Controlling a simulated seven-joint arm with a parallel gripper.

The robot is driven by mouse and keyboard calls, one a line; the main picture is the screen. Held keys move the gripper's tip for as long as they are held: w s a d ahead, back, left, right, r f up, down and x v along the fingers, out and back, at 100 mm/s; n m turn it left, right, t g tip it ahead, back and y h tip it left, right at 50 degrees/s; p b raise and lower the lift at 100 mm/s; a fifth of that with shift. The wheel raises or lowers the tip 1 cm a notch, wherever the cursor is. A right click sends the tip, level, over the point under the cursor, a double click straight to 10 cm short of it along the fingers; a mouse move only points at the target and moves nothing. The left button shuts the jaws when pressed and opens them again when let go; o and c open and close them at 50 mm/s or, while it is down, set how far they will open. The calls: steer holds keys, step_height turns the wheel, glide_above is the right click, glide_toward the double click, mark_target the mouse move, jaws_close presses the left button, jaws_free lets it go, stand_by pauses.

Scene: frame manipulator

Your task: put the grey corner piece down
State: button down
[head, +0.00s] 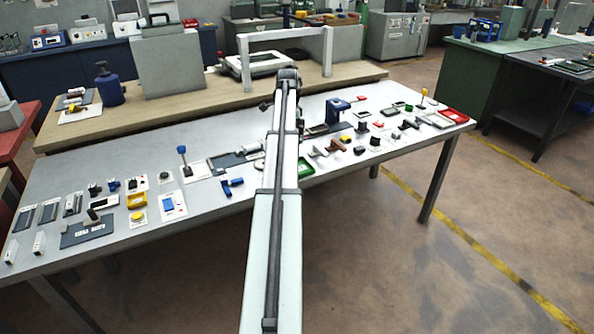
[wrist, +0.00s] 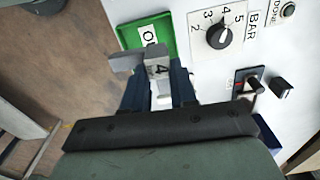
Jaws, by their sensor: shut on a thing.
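My gripper (wrist: 160,83) is shut on the grey corner piece (wrist: 157,62) in the wrist view. The piece is a light grey angled block with a "4" on its face and an arm sticking out to the left. It overlaps the lower edge of a green tray (wrist: 124,37) marked "0"; I cannot tell whether it touches it. The green tray also shows in the head view (head: 307,169), just right of my arm. My arm hides the gripper and the piece in the head view.
The white table (head: 120,178) carries many small parts on both sides of my arm. In the wrist view, a numbered dial (wrist: 222,34) lies right of the tray, with a small lever switch (wrist: 250,83) below it. The table's edge and open floor lie left of the tray.

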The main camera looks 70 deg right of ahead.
steer(key=shift+f+n, duration=0.15)
steer(key=shift+n, duration=0.15)
steer(key=shift+f, duration=0.35)
step_height(320, 180, down, 9)
steer(key=shift+f, duration=0.15)
steer(key=c, duration=0.9)
jaws_free()
step_height(320, 180, up, 12)
steer(key=shift+w+r, duration=0.1)
steer(key=shift+r, duration=0.1)
stand_by(0.3)
